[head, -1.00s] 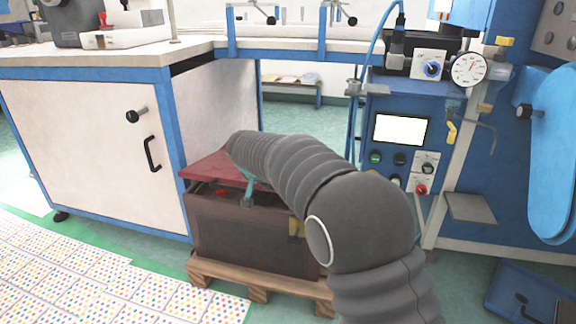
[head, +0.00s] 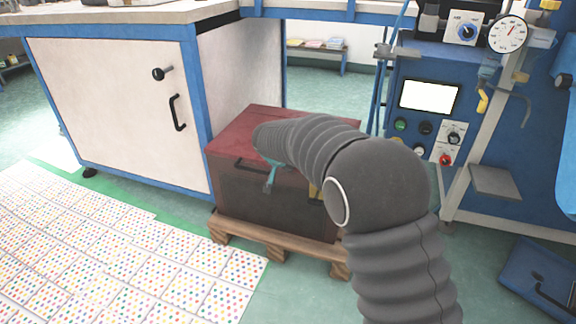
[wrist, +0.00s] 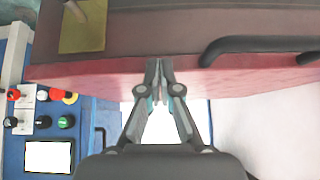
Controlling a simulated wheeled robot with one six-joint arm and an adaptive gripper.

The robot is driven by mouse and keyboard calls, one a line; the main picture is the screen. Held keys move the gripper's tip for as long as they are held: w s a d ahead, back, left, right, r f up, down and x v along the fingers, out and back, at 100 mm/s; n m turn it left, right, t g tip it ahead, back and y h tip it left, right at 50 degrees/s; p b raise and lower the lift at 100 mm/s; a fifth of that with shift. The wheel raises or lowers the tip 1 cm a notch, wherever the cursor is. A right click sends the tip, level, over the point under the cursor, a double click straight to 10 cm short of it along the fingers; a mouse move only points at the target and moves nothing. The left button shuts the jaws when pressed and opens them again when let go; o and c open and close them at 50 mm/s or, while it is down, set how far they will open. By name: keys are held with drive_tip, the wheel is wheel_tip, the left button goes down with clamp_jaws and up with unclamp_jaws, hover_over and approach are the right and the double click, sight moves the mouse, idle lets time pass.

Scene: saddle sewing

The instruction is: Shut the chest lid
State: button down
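The chest (head: 275,207) has a dark body and a red lid (head: 262,118). In the head view the lid is down on the body, and I see no gap along the visible front. A dark handle (head: 250,166) is on its front; it also shows in the wrist view (wrist: 262,44). My gripper (head: 270,184) is at the chest front, right of the handle, partly hidden by my arm. In the wrist view my gripper's fingertips (wrist: 159,64) are together with nothing visible between them, against or just before the red lid edge (wrist: 110,70).
The chest stands on a wooden pallet (head: 265,236). A white cabinet (head: 110,110) with blue edges is close on its left. A blue machine panel (head: 425,125) stands to the right. Patterned sheets (head: 110,250) cover the floor at left front.

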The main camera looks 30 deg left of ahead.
drive_tip(key=shift+s+d+f, duration=0.15)
drive_tip(key=shift+s+f, duration=0.05)
drive_tip(key=shift+f, duration=0.8)
wheel_tip(320, 180, up, 6)
drive_tip(key=p, duration=0.2)
drive_tip(key=s+f+b, duration=0.1)
drive_tip(key=s+f, duration=0.2)
drive_tip(key=s, duration=0.6)
drive_tip(key=shift+d+f+b, duration=0.2)
drive_tip(key=shift+d+b, duration=0.2)
drive_tip(key=shift+d, duration=0.05)
